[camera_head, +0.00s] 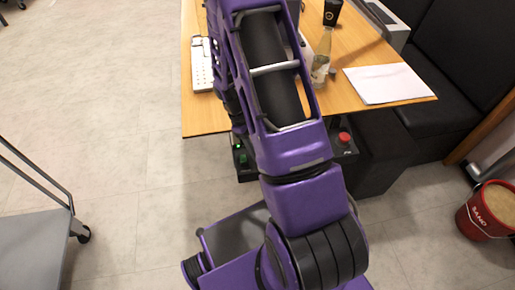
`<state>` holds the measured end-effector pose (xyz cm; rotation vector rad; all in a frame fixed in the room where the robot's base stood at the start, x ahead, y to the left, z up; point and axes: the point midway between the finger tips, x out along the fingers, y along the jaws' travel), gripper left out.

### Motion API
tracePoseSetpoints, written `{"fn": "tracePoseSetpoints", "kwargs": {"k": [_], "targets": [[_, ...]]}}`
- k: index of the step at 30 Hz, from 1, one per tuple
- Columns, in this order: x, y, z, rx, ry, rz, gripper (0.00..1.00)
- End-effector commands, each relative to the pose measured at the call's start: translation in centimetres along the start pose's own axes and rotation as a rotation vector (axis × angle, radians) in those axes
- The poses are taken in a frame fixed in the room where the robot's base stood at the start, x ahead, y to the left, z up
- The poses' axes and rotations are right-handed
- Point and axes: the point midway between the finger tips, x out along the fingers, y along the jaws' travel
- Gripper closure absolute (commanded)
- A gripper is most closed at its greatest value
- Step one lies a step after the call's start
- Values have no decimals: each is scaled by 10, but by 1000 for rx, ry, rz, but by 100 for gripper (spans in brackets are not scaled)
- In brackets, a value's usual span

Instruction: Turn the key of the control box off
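A black control box shows on both sides of my purple arm, below the near edge of the table. Its left part (243,165) carries a small green light. Its right part (344,148) carries a red button (344,137). My arm covers the middle, so I cannot tell whether both parts are one body. I cannot make out the key. The dark end of my arm, with my gripper (239,132), appears to hang just above the left part, mostly behind my arm links. I cannot see its fingers clearly, or whether they touch anything.
A wooden table (205,118) holds a white keyboard (202,65), a glass bottle (321,62), a black cup (332,12) and white paper (388,83). A black bench (440,108) and red bucket (487,212) stand right. A grey cart (35,245) stands left. The floor between is clear.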

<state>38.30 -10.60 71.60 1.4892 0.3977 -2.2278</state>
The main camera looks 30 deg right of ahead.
Motion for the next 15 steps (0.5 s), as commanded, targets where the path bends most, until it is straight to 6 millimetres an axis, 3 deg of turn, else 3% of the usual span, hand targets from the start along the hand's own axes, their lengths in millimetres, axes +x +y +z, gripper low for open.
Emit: {"fn": "tracePoseSetpoints", "kwargs": {"k": [8,11,15], "targets": [[-1,0,0,1,0,0,61],[-9,0,0,2,2,1,61],[-34,1,0,1,4,3,61]]}}
